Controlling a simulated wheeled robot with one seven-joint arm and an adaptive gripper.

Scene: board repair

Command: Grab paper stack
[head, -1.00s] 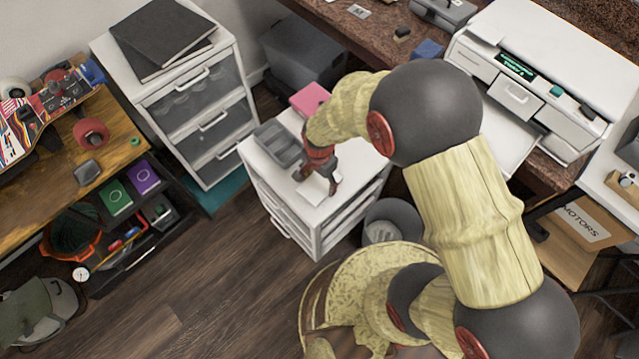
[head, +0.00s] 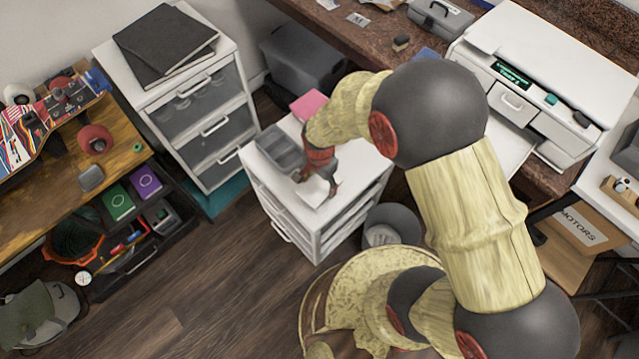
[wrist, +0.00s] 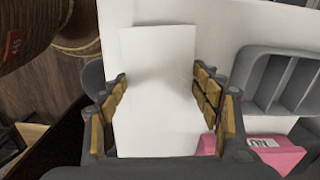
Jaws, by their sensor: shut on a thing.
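The white paper stack (wrist: 157,85) lies between the two fingers of my gripper (wrist: 160,100) in the wrist view, with its long sides along the finger pads. My gripper is shut on it. In the head view my gripper (head: 316,180) points down at the top of the small white drawer cabinet (head: 285,207), and a part of the paper stack (head: 312,194) shows under the fingers. I cannot tell whether the stack is lifted off the top.
A grey compartment tray (head: 279,149) and a pink pad (head: 309,104) sit beside my gripper on the cabinet top. A grey bin (head: 393,222) stands right of the cabinet. A taller drawer unit (head: 200,110) stands left. A printer (head: 545,75) is at the right.

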